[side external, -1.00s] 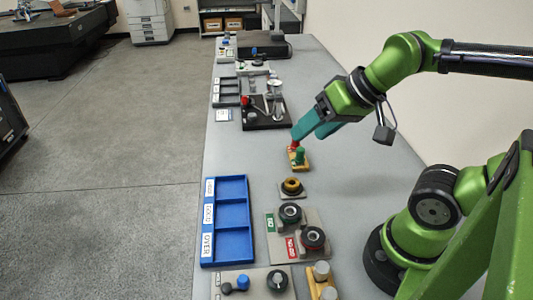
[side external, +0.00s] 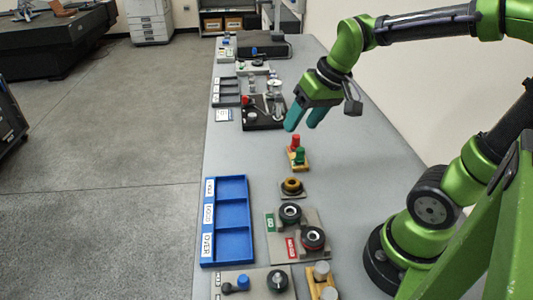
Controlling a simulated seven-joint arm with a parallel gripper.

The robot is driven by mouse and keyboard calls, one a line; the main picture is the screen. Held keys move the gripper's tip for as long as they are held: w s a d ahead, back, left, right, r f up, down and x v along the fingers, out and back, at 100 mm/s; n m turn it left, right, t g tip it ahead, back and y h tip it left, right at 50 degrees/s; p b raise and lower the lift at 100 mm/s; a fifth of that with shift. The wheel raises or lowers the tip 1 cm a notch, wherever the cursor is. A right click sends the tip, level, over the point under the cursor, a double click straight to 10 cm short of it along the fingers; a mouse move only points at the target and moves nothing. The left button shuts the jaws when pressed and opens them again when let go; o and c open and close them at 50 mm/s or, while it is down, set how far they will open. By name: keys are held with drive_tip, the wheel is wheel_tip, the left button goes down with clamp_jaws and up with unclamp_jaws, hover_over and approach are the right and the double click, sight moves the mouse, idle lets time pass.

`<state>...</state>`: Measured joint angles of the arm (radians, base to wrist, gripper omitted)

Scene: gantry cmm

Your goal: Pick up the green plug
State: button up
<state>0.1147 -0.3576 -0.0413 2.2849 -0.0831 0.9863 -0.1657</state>
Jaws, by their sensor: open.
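The green plug (side external: 300,156) stands upright on a small yellow base (side external: 303,166) on the grey bench. A red plug (side external: 295,143) stands just behind it on the same base. My gripper (side external: 303,125) has teal fingers and is open and empty. Its fingers point down, above and a little beyond the plugs, apart from both.
A brass ring on a plate (side external: 292,187) sits in front of the plugs. A dark fixture (side external: 264,122) stands behind. The bench left of the plugs is clear.

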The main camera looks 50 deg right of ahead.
sight(300, 149)
drive_tip(key=w+d+f+n+g+h, duration=0.1)
drive_tip(key=w+d+f+n+g, duration=0.3)
drive_tip(key=w+d+n, duration=0.55)
drive_tip(key=shift+n, duration=0.25)
drive_tip(key=f, duration=0.3)
drive_tip(key=s+d+f, duration=0.1)
drive_tip(key=f, duration=0.3)
drive_tip(key=s+d+f, duration=0.1)
drive_tip(key=f, duration=0.2)
drive_tip(key=shift+f, duration=0.35)
drive_tip(key=shift+s+f, duration=0.2)
drive_tip(key=shift+f, duration=2.45)
clamp_jaws()
